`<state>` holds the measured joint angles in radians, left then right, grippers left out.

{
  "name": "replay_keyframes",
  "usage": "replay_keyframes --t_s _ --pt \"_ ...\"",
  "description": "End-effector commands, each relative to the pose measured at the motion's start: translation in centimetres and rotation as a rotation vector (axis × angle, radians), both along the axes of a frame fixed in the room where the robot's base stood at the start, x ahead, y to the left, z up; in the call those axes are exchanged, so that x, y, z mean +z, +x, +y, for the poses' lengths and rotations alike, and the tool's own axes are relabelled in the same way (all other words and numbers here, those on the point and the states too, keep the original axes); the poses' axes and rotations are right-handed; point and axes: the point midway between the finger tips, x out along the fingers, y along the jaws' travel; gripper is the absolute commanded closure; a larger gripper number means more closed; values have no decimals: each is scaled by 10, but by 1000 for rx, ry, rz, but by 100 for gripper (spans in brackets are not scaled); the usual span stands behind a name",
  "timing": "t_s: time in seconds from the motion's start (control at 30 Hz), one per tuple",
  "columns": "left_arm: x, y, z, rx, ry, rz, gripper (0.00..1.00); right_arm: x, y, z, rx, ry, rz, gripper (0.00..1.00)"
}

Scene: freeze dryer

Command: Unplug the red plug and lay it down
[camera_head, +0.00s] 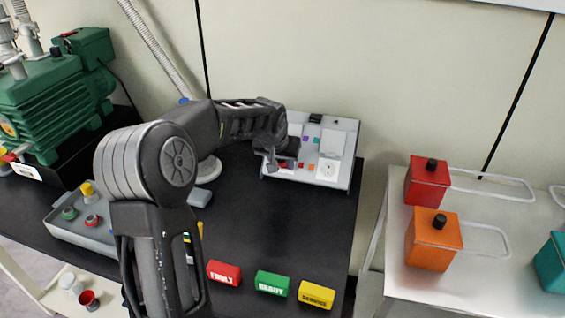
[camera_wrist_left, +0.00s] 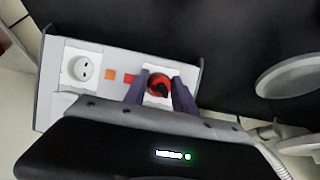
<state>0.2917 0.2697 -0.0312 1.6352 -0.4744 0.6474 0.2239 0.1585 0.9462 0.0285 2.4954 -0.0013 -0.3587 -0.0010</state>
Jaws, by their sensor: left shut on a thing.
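The red plug (camera_wrist_left: 158,84) with its dark middle shows in the left wrist view, between the two fingers of my left gripper (camera_wrist_left: 156,92). The gripper is shut on it. The plug is over the right-hand socket place of the grey-white panel box (camera_wrist_left: 52,85); whether it is seated or just clear of it I cannot tell. In the head view my left gripper (camera_head: 285,165) is at the left part of the panel box (camera_head: 345,143) and largely hides the plug. An empty white round socket (camera_head: 327,169) is to its right. My right gripper is not in view.
The black table (camera_head: 255,230) has free room in front of the box. Red, green and yellow label blocks (camera_head: 273,284) lie along its front. A green pump (camera_head: 55,105) and a grey tray (camera_head: 75,230) are at left. A side table holds red and orange containers (camera_head: 433,240).

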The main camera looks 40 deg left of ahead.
Motion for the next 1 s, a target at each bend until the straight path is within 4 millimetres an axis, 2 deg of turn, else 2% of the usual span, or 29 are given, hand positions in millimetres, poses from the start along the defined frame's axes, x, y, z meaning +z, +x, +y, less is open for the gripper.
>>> replay_keyframes --t_s 0.37,1.0 --pt "3 -3 -1 0 0 -1 100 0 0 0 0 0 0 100" --pt "20 -23 -8 0 0 -1 100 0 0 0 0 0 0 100"
